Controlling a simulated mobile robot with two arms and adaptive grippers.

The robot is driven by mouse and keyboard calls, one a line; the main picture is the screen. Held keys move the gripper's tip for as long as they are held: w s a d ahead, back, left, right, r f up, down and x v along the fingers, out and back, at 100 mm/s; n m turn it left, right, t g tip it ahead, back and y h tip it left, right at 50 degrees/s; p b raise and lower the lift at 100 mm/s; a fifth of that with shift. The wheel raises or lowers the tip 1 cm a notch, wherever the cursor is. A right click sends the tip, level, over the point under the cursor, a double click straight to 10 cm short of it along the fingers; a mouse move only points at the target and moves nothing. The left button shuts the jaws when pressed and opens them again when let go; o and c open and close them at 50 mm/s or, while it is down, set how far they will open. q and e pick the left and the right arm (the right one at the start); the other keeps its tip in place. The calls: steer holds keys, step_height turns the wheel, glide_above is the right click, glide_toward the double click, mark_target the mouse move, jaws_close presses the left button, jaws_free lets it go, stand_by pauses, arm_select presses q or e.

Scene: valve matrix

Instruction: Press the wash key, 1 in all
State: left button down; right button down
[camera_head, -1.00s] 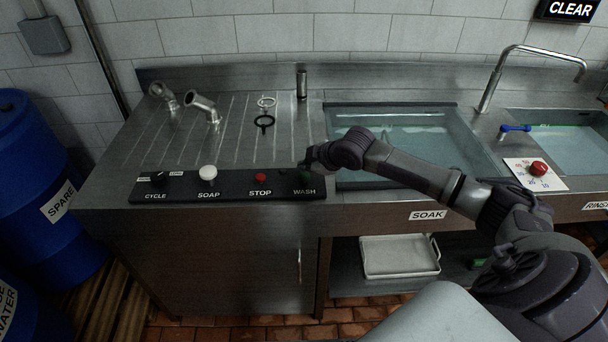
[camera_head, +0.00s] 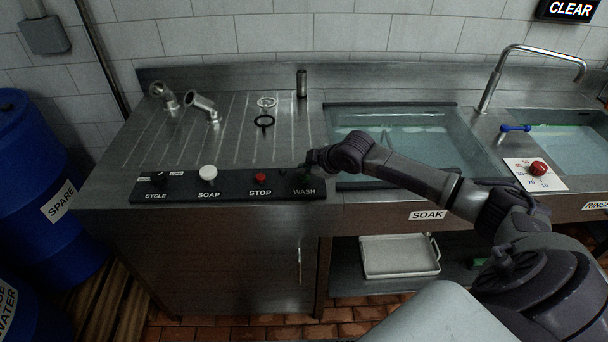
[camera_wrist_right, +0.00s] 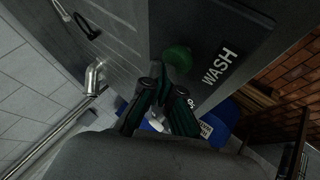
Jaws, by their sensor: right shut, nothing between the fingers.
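The wash key is a round green button on the black control strip (camera_head: 232,193), above the WASH label. In the head view it is mostly dark and hard to make out beside my right gripper (camera_head: 309,166). In the right wrist view the green wash key (camera_wrist_right: 178,58) shows clearly. There my right gripper (camera_wrist_right: 165,90) is shut and empty, its fingertips close to the key. I cannot tell whether they touch it. My left gripper is not in view.
The strip also holds the red STOP button (camera_head: 261,178), white SOAP button (camera_head: 208,172) and CYCLE knob (camera_head: 158,178). The SOAK basin (camera_head: 400,130) is to the right.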

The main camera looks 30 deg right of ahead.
mark_target(306, 176)
steer(key=shift+f, duration=0.55)
stand_by(0.5)
steer(key=shift+r+p, duration=1)
step_height(306, 176, up, 5)
steer(key=p, duration=0.5)
steer(key=shift+r, duration=0.1)
stand_by(0.4)
